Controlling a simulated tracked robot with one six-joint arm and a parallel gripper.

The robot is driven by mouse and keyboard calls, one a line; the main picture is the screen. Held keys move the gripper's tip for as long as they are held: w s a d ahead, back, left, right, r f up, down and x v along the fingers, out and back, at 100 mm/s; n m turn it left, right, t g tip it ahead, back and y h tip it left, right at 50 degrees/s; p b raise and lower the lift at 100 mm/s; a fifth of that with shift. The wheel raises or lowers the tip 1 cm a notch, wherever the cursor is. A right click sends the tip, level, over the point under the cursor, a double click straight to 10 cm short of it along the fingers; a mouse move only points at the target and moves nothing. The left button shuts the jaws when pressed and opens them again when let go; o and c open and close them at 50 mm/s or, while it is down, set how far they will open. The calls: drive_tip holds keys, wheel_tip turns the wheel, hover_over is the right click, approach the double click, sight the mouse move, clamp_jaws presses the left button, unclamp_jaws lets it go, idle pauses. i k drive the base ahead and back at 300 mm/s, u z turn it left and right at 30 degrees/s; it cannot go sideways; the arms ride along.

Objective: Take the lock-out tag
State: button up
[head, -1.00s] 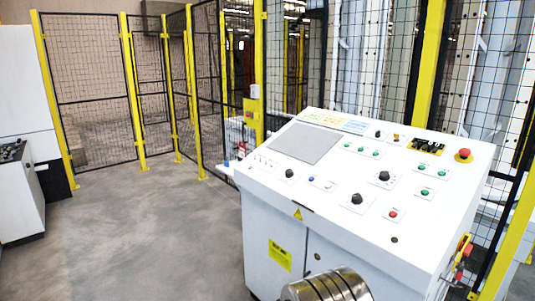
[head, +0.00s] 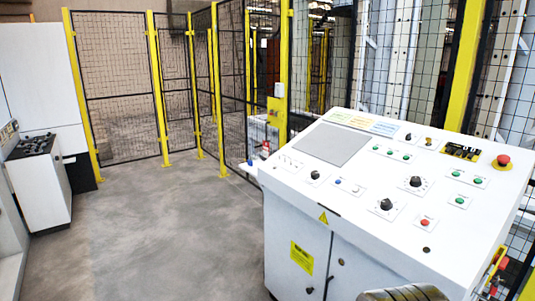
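I cannot clearly make out a lock-out tag. Small red and white items (head: 264,149) show by the fence behind the control desk's left corner, too small to identify. Red and yellow items (head: 497,262) hang at the desk's right side, partly cut by perspective and also unclear. The white control desk (head: 385,190) has a sloped panel with knobs, green buttons, a red button and a red emergency stop (head: 503,160).
Yellow-post mesh fencing (head: 120,95) runs behind the desk, with a yellow switch box (head: 276,111) on one post. A white cabinet with a dark top (head: 38,180) stands at left. Grey floor (head: 170,230) between is clear. A banded metal cylinder (head: 405,293) shows at the bottom edge.

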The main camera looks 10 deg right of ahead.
sight(266, 149)
drive_tip(key=u, duration=0.05)
drive_tip(key=i, duration=1)
drive_tip(key=u, duration=0.25)
drive_tip(key=k, duration=0.45)
drive_tip(key=u, duration=1)
drive_tip(key=k, duration=0.95)
drive_tip(key=u, duration=0.55)
drive_tip(key=i, duration=0.95)
drive_tip(key=z, duration=0.05)
